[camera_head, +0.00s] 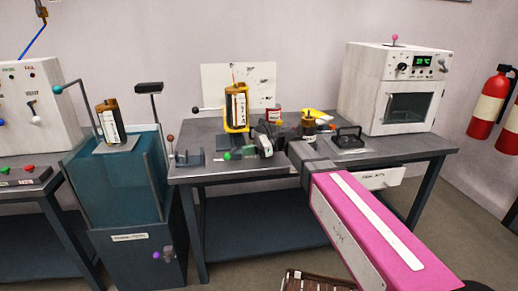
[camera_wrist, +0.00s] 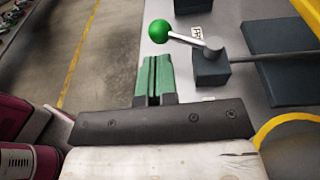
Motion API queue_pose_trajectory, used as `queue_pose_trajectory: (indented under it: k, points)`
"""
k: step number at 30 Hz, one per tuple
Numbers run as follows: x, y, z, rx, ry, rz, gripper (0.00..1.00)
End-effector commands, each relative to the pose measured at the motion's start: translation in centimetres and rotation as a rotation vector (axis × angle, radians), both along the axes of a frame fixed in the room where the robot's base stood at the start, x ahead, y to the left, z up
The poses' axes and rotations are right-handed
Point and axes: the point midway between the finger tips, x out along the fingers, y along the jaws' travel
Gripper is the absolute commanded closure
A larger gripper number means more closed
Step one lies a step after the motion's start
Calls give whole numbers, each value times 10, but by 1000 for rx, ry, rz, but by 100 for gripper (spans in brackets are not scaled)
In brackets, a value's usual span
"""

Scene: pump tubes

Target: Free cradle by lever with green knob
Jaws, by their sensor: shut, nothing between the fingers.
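The green knob (camera_wrist: 158,32) is a ball on the end of a short lever (camera_wrist: 185,39) that runs to a grey pivot block (camera_wrist: 212,66) in the wrist view. The green knob also shows near the table's front edge in the head view (camera_head: 227,155). My gripper (camera_wrist: 153,62) has its green fingers shut with nothing between them. The fingertips are close to the knob but apart from it. The yellow cradle (camera_head: 228,127) stands behind the lever in the head view and holds a brown bottle (camera_head: 236,104) upright.
A lever with a black knob (camera_head: 195,110) sticks out left of the cradle. A teal tank (camera_head: 110,185) with another bottle (camera_head: 110,121) stands left of the table. Brown jars and a black-handled plate (camera_head: 347,140) are to the right. A white oven (camera_head: 396,90) stands at the back right.

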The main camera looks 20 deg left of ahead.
Motion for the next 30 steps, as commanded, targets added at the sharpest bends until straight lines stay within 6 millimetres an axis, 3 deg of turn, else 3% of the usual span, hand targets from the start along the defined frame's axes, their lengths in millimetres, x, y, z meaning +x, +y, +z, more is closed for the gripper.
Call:
queue_pose_trajectory:
  k: [9, 23, 30]
  points:
    - [-17, 34, -7, 0, 0, 1, 100]
    - [-19, 38, -8, 0, 0, -3, 100]
    - [-24, 42, -8, 0, 0, -106, 100]
